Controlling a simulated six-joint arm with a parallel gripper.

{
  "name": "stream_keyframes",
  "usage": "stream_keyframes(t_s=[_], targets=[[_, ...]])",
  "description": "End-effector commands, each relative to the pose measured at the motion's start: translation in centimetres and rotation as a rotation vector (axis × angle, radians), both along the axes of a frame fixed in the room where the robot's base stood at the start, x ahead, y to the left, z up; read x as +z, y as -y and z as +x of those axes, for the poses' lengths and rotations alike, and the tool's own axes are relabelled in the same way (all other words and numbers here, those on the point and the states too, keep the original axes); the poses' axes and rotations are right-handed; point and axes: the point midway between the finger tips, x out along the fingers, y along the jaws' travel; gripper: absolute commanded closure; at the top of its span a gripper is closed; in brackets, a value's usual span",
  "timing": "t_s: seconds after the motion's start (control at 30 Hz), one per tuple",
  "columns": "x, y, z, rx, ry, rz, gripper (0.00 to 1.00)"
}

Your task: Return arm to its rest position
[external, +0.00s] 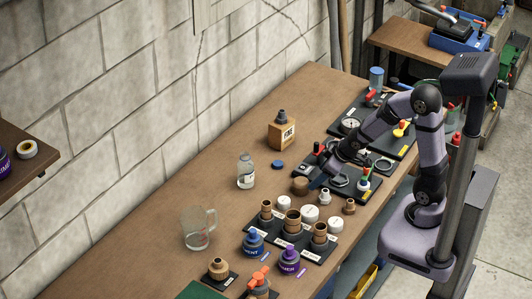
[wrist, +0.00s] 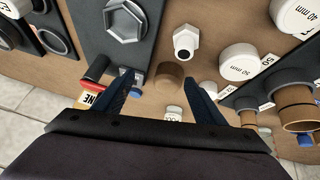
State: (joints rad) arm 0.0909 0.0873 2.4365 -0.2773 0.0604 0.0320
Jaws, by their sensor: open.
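My arm (external: 432,150) reaches from its base at the right over the wooden bench, its elbow bent. My gripper (external: 318,182) points down at the bench, low above the dark fittings board. In the wrist view my gripper (wrist: 162,80) has its two dark blue fingers apart. A short brown cylinder (wrist: 170,75) shows beyond the gap between them; it also stands on the bench in the external view (external: 300,186). I see nothing held. Whether the fingertips touch the board or anything on it, I cannot tell.
A white hex fitting (wrist: 186,42) and white round caps (wrist: 238,62) stand close by. A clear bottle (external: 246,172), a tan box (external: 282,131) and a glass mug (external: 199,228) stand farther left. The bench's back left is mostly clear.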

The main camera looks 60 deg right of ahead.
Motion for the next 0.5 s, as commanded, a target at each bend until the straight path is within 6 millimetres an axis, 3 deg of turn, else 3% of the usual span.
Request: stream_keyframes(t_s=[0.1,0.3,0.5], targets=[[-0.9,-0.8,-4.8,-0.052,-0.152,0.021,0.36],[-1.6,-2.3,-11.7,-0.111,-0.369,0.063,0.36],[-1.6,-3.6,-16.2,-0.135,-0.505,0.097,0.36]])
